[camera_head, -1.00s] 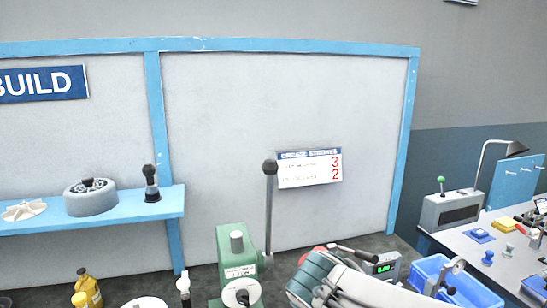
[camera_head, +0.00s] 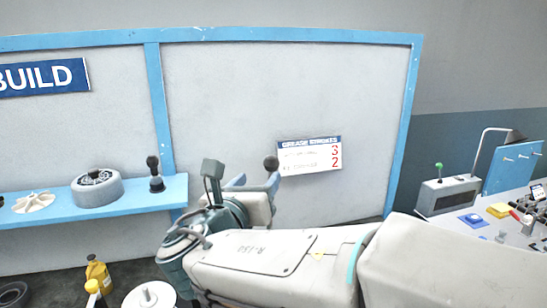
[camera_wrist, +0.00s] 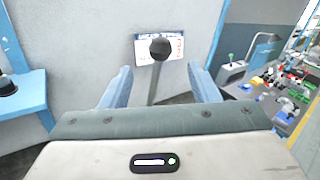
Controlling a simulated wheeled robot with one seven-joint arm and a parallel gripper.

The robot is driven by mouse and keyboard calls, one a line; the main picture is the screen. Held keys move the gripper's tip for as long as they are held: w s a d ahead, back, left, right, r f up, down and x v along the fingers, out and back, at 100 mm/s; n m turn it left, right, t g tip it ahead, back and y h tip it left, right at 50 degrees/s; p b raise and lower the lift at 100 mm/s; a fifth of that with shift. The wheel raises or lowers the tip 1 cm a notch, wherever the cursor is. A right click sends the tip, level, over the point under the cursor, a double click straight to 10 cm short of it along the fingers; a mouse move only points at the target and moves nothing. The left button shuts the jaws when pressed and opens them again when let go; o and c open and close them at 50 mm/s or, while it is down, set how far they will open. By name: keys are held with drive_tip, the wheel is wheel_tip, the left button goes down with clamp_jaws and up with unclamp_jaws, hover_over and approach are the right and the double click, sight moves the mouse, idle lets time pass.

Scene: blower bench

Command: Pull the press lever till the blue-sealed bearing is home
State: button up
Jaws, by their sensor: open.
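The press lever's dark ball knob (camera_head: 271,163) stands upright in front of the back panel. In the wrist view the knob (camera_wrist: 159,49) and its grey rod show between my two blue fingers, with space on both sides. My gripper (camera_head: 254,181) is open around or just short of the lever top; I cannot tell the exact depth. The green press body and the blue-sealed bearing are not visible, as my arm covers that part of the bench.
A grease strokes card (camera_head: 309,155) hangs on the panel behind the lever. A blue shelf (camera_head: 130,196) with a grey wheel-like housing (camera_head: 97,188) is at left. A yellow bottle (camera_head: 97,272) stands at lower left. A side bench (camera_head: 480,245) is at right.

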sight(274, 160)
drive_tip(key=p+x, duration=0.2)
drive_tip(key=x, duration=0.9)
drive_tip(key=shift+w, duration=0.1)
drive_tip(key=shift+f, duration=0.1)
clamp_jaws()
